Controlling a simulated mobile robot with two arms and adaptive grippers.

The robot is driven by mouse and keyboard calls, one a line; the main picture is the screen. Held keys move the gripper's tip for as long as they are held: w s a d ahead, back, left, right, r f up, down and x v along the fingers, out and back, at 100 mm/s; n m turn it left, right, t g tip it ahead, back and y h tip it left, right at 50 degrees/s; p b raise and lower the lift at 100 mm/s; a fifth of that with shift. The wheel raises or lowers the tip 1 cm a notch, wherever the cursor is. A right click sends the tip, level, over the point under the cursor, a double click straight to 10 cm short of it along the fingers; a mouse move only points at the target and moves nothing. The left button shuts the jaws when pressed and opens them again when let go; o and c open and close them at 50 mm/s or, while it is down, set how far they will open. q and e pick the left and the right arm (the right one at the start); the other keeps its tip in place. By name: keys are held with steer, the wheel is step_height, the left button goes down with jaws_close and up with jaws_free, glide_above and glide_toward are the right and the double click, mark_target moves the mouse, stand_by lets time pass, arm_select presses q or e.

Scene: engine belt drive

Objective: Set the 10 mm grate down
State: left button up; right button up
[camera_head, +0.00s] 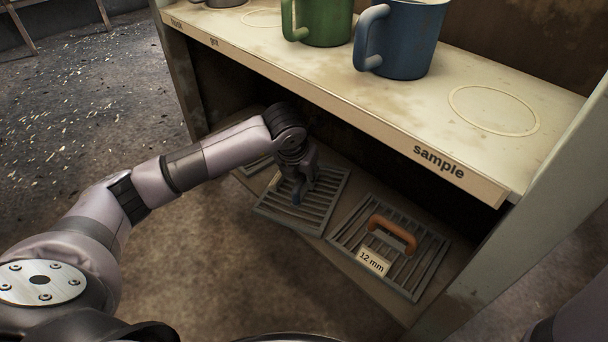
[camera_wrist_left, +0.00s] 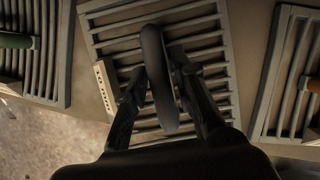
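A grey slatted grate (camera_head: 297,212) with a dark handle is at the middle of the lower shelf, between two other grates. It fills the middle of the left wrist view (camera_wrist_left: 215,95), with its handle (camera_wrist_left: 157,85) upright. My left gripper (camera_head: 300,190) is over this grate. In the wrist view its two fingers (camera_wrist_left: 160,85) lie close on both sides of the handle and look shut on it. A pale tag (camera_wrist_left: 104,85) stands nearly edge-on at the grate's side; its text is unreadable. Whether the grate rests fully on the shelf I cannot tell. My right gripper is not in view.
Right of it lies a grate (camera_head: 425,254) with an orange handle and a "12 mm" tag (camera_head: 373,261). Left lies a grate with a green handle (camera_wrist_left: 15,40). The upper shelf (camera_head: 470,150), marked "sample", overhangs close above, carrying a green mug (camera_head: 325,20) and a blue mug (camera_head: 408,42).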

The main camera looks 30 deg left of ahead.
arm_select(q)
steer(key=shift+o, duration=0.8)
steer(key=shift+r, duration=0.1)
steer(key=p+v, duration=0.5)
steer(key=v, duration=0.2)
steer(key=shift+s+r+p, duration=0.15)
steer(key=shift+p, duration=0.15)
